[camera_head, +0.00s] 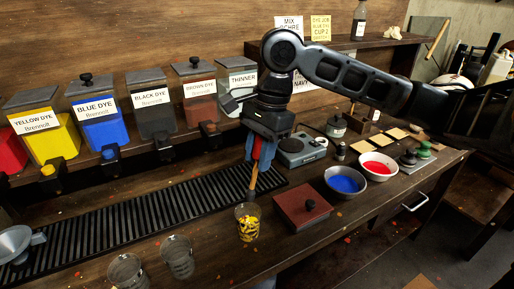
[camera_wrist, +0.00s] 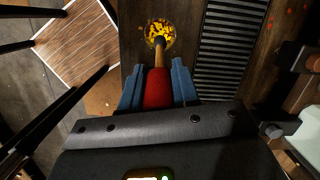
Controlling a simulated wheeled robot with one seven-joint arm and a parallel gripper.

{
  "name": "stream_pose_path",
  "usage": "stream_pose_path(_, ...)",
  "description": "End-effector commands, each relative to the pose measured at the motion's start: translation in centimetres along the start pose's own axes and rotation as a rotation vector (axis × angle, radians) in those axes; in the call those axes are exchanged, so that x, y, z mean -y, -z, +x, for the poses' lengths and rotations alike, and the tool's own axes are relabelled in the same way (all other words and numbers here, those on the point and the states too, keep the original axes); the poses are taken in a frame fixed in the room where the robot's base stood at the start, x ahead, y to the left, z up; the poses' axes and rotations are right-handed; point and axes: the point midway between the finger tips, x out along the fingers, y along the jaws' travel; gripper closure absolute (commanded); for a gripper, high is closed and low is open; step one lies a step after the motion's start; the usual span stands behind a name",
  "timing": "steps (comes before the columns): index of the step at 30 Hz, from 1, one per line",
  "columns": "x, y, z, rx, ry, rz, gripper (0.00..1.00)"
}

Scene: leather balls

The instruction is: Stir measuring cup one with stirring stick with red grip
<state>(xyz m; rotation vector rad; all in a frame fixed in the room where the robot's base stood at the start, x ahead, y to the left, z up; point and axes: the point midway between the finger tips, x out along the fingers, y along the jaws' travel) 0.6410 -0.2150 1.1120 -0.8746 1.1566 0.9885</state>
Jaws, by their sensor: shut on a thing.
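My gripper (camera_head: 262,150) is shut on the red grip (camera_wrist: 157,90) of the stirring stick, its blue fingers on either side. The wooden shaft (camera_head: 252,186) points down toward a clear measuring cup (camera_head: 248,228) with yellow bits in it. The stick's lower end is at about the cup's mouth; I cannot tell whether it is just above or inside. In the wrist view the shaft's end overlaps the cup (camera_wrist: 161,33). Two other clear cups, one (camera_head: 177,258) and another (camera_head: 126,271), stand at the front left and look empty. I see no number on any cup.
A black slotted drain mat (camera_head: 130,222) runs behind the cups. Right of the cup are a dark red lidded box (camera_head: 302,207), a bowl of blue dye (camera_head: 345,182) and a bowl of red dye (camera_head: 378,167). Labelled dye dispensers (camera_head: 98,118) line the back. A metal funnel (camera_head: 17,244) is far left.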

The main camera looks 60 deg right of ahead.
Motion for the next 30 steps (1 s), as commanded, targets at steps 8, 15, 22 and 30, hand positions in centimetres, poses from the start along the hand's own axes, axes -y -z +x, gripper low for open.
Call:
stream_pose_path(8,-0.3,1.1,1.7,0.0,0.0,0.001,1.0)
stream_pose_path(15,-0.4,1.5,3.3,0.001,0.0,0.0,1.0)
stream_pose_path(22,-0.4,1.5,5.0,0.001,0.0,-0.001,1.0)
stream_pose_path(30,-0.5,1.5,7.0,0.001,-0.001,0.0,1.0)
